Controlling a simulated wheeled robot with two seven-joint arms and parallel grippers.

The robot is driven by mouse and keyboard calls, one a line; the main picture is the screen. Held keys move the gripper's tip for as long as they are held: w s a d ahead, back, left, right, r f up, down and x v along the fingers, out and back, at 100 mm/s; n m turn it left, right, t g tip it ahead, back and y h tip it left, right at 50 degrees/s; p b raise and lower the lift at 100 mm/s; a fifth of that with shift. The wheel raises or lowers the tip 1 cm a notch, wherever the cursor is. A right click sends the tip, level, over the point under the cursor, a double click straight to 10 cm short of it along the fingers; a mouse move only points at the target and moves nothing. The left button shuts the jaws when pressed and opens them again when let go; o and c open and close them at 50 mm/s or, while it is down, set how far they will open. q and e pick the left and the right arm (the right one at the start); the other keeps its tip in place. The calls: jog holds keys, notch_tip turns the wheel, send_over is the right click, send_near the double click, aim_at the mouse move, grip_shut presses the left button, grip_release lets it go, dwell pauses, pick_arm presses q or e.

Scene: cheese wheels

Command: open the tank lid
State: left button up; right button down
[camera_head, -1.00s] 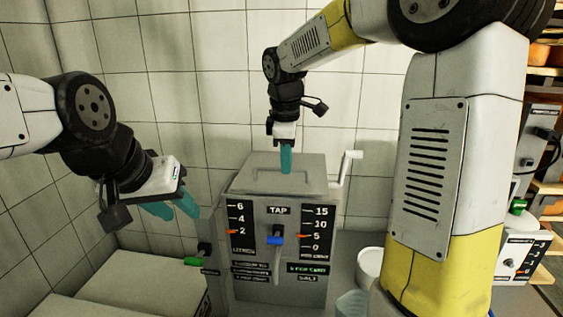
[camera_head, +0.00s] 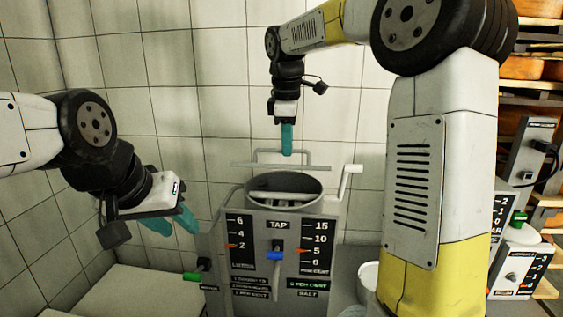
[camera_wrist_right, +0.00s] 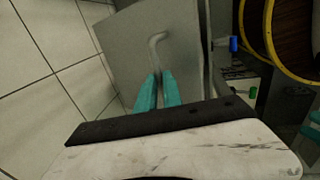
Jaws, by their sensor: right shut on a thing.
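The grey tank (camera_head: 283,228) stands in the middle of the head view, its round mouth uncovered, with a pale bar visible inside. The tank lid (camera_head: 245,166) is up above and behind the mouth, a thin grey plate seen nearly edge-on, with a bar handle on top. My right gripper (camera_head: 287,153) is shut on this handle. In the right wrist view, the teal fingers (camera_wrist_right: 158,92) close on the bent handle (camera_wrist_right: 156,48) over the flat grey lid (camera_wrist_right: 125,35). My left gripper (camera_head: 174,226) is open and empty, left of the tank.
A white crank (camera_head: 348,180) rises at the tank's right. A blue tap handle (camera_head: 275,255) and a green-handled valve (camera_head: 194,276) are on the front and left. A white bucket (camera_head: 368,275) stands at lower right. Tiled wall (camera_head: 170,120) is behind.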

jog(key=shift+w+d+r, duration=0.3)
jog(key=shift+w+r, duration=0.5)
jog(key=shift+w, duration=0.25)
jog(key=shift+w+d+r, duration=0.25)
jog(key=shift+w+r, duration=0.5)
jog(key=shift+w, duration=0.3)
jog(key=c, duration=1.5)
grip_release()
jog(key=shift+w, duration=0.1)
jog(key=shift+r, duration=0.15)
notch_tip(320, 180, up, 7)
jog(key=s, duration=0.1)
jog(key=shift+s+a+r, duration=0.2)
jog(key=shift+s, duration=0.1)
